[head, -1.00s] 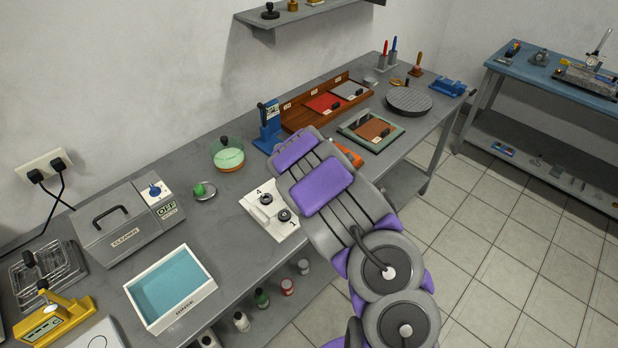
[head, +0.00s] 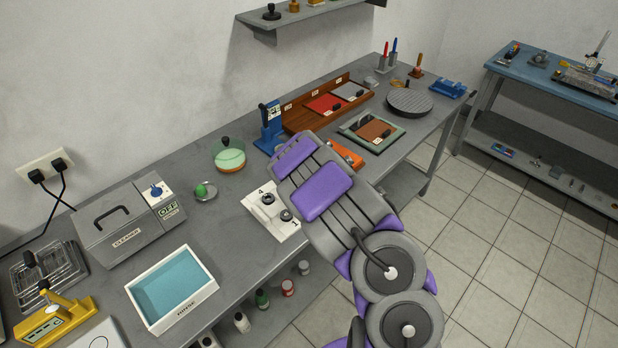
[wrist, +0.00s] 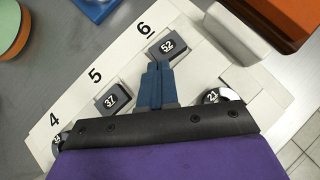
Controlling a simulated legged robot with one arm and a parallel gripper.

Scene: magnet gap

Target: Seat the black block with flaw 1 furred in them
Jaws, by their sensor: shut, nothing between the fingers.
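A white numbered plate (wrist: 75,103), marked 4, 5 and 6, lies under my gripper in the wrist view; its front part shows in the head view (head: 257,222). A dark block labelled 52 (wrist: 167,46) sits by number 6, and a dark block labelled 37 (wrist: 111,101) by number 5. A round piece labelled 21 (wrist: 212,97) is at right, partly covered by my wrist. My gripper (wrist: 155,70) is shut and empty, its blue-grey fingertips just below block 52; contact cannot be told. No flaw marking is readable. My arm hides the gripper in the head view.
A grey cleaner box (head: 118,228) and a white rinse tray (head: 205,290) stand at left on the bench. A blue press (head: 270,130), an orange object (head: 346,153) and a green-edged tray (head: 393,145) lie beyond my arm. The bench's front edge is close to the plate.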

